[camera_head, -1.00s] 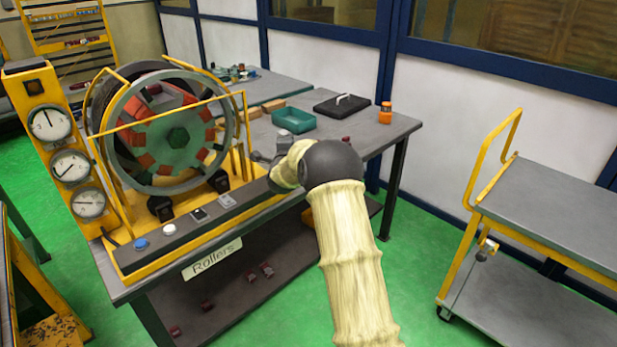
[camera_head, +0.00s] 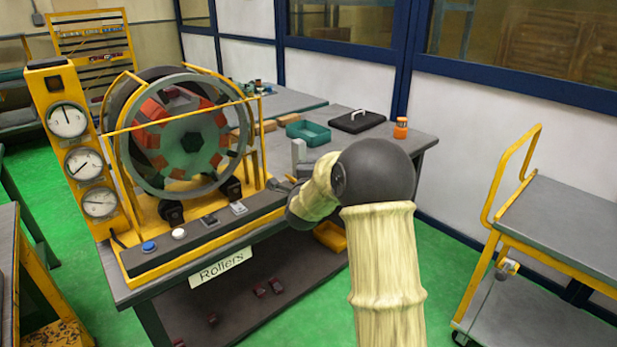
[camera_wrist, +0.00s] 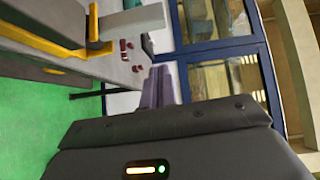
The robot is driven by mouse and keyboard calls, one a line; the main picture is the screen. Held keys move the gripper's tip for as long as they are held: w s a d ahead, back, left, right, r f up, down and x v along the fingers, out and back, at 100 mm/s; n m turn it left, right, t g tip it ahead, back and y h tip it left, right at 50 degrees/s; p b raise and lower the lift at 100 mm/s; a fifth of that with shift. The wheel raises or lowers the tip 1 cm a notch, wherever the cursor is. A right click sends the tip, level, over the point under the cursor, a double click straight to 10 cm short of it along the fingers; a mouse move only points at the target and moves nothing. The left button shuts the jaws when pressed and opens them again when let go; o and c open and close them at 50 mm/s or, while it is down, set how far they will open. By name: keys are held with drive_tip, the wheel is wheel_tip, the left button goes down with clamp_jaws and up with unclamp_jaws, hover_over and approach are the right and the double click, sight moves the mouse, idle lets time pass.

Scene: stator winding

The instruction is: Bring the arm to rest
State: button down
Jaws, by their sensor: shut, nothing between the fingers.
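My arm reaches up from the bottom of the head view and bends at a dark round joint. Its forearm points left toward the bench with the stator machine (camera_head: 185,140). In the wrist view my gripper (camera_wrist: 166,84) shows as two grey-purple fingers side by side, shut with nothing between them. The fingers point away from the dark wrist housing, toward the blue-framed wall. In the head view the gripper is mostly hidden behind the forearm, close to the bench's control strip.
The workbench (camera_head: 385,150) bears a green tray (camera_head: 308,132), a black case (camera_head: 358,121) and an orange-capped jar (camera_head: 401,128). A yellow-handled cart (camera_head: 570,225) stands at the right. Green floor lies open between bench and cart. A "Rollers" sign (camera_head: 220,266) hangs on the bench front.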

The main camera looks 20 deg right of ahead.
drive_tip(key=s+a+f+n+g+y, duration=0.6)
drive_tip(key=s+a+n, duration=0.3)
drive_tip(key=s+n, duration=0.35)
drive_tip(key=s+a+f+n+g, duration=0.1)
drive_tip(key=s+f+n+g, duration=0.2)
drive_tip(key=s, duration=0.5)
drive_tip(key=s+f+n+g, duration=0.2)
drive_tip(key=s+n, duration=0.1)
drive_tip(key=s, duration=0.5)
drive_tip(key=s+a+f+n+g, duration=0.1)
drive_tip(key=s+f+n+g, duration=0.25)
drive_tip(key=s, duration=0.45)
wheel_tip(320, 180, up, 16)
drive_tip(key=p, duration=1.4)
drive_tip(key=shift+s+d+f+t+y+p, duration=0.15)
drive_tip(key=shift+f+t+y+p, duration=0.05)
drive_tip(key=shift+t+y+p, duration=0.25)
